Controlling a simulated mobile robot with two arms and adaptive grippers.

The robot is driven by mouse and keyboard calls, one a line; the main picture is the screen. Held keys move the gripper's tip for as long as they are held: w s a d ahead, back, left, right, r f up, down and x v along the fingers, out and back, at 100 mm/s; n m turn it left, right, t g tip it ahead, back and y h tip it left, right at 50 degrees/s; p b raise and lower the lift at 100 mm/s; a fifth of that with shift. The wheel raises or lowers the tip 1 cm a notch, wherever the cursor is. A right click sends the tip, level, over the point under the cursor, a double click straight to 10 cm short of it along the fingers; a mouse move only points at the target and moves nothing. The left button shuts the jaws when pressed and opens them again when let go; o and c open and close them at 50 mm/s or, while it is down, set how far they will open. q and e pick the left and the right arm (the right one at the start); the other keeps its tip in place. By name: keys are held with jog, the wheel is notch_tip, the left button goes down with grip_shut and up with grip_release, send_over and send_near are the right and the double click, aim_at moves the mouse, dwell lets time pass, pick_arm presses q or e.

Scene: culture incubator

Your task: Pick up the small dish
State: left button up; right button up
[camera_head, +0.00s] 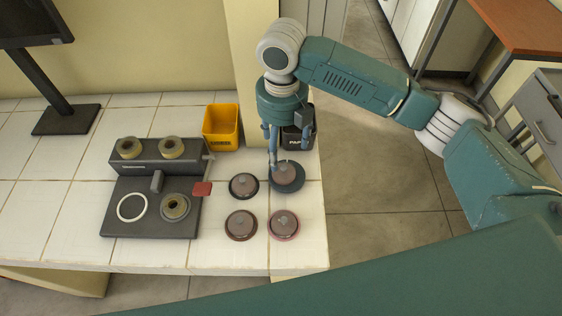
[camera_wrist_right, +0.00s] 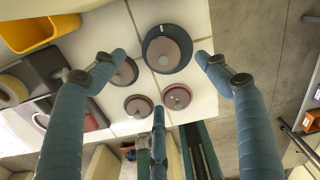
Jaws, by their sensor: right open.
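Several round dishes with reddish-brown lids stand on the white tiled table. One dish (camera_head: 288,177) sits on a wide dark base at the back right of the group; it shows in the wrist view (camera_wrist_right: 166,52) between my fingertips. Another is to its left (camera_head: 244,186), and two are in front, left (camera_head: 240,225) and right (camera_head: 284,225). I cannot tell which is meant by the small dish. My right gripper (camera_head: 284,160) points down over the back-right dish, fingers spread around it and empty. Whether a finger touches it is unclear. My left gripper is out of view.
A dark device (camera_head: 152,215) with several ring-shaped parts stands left of the dishes, with a red tab (camera_head: 202,189) beside it. A yellow bin (camera_head: 221,127) and a black container (camera_head: 298,137) stand behind. The table's right edge is close to the dishes.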

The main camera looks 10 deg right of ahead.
aim_at(284, 167)
jog(key=f, duration=0.2)
jog(key=s+f, duration=0.1)
jog(key=shift+s+f+p, duration=0.15)
jog(key=shift+f+p, duration=0.25)
jog(key=shift+d+f, duration=0.1)
jog(key=shift+f, duration=0.25)
jog(key=f, duration=0.1)
jog(key=f+p, duration=0.1)
jog(key=f, duration=0.1)
jog(key=f+p, duration=0.1)
jog(key=shift+w+d+f, duration=0.15)
jog(key=shift+w+f, duration=0.1)
jog(key=shift+f, duration=0.15)
jog(key=c, duration=0.8)
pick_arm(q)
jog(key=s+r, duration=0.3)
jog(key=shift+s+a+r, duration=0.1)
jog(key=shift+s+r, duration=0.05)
pick_arm(e)
jog(key=c, duration=0.5)
